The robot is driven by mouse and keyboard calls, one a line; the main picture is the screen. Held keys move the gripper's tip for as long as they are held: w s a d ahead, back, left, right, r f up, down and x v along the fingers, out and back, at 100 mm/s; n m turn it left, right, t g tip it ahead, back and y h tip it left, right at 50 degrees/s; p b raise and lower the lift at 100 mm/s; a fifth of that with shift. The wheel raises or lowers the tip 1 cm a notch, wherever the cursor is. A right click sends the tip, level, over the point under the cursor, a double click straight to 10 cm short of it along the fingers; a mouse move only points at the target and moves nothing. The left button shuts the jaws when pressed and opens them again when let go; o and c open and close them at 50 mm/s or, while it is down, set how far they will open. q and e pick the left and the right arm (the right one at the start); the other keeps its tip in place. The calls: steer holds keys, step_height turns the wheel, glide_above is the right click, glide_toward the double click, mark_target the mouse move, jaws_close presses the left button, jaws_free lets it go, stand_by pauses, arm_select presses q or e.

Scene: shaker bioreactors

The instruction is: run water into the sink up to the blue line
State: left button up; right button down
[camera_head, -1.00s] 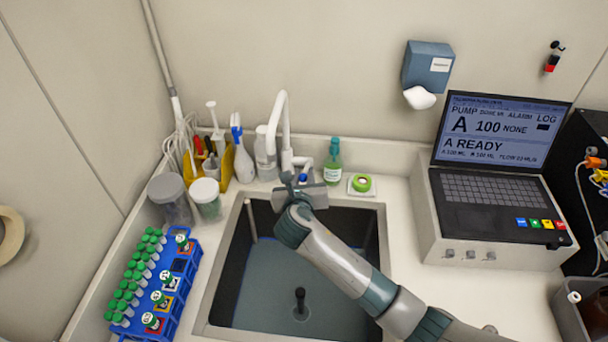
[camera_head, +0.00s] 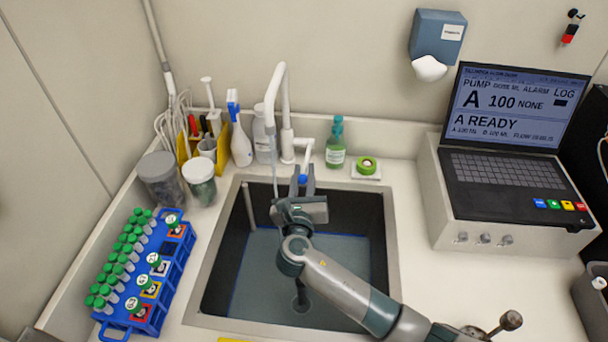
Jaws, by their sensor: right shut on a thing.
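The sink (camera_head: 212,283) is a dark basin set in the pale counter. A blue line (camera_head: 236,268) runs along its inner walls, low down, close to the grey-blue surface at the bottom. I cannot tell exactly how high water stands. The white tap (camera_head: 283,100) arches over the back of the sink, and a thin water stream (camera_head: 275,175) falls from its spout. My right gripper (camera_head: 303,184) is shut on the tap's lever (camera_head: 305,160), at its blue-marked end. A dark plug (camera_head: 300,302) stands in the sink, partly hidden by my right arm. My left gripper is not in view.
A blue rack (camera_head: 178,275) of green-capped tubes stands left of the sink. Jars, bottles and a yellow tool holder (camera_head: 222,145) stand behind it. A laptop-like pump console (camera_head: 505,190) stands right.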

steer(key=c, duration=1.8)
jaws_free()
steer(key=shift+s, duration=0.1)
steer(key=shift+s+a+p, duration=0.1)
steer(key=shift+s+p, duration=0.2)
steer(key=shift+s, duration=0.05)
steer(key=shift+s+a+r+p, duration=0.1)
steer(key=shift+s+a+p, duration=0.7)
steer(key=shift+s, duration=1.95)
steer(key=shift+s+a+f+p, duration=0.1)
steer(key=shift+s+p, duration=1.25)
steer(key=shift+s, duration=1.35)
steer(key=shift+s+a+r+p, duration=0.1)
steer(key=shift+s+a+p, duration=0.3)
steer(key=shift+s+p, duration=1.55)
steer(key=shift+s+b, duration=0.75)
steer(key=shift+b, duration=0.1)
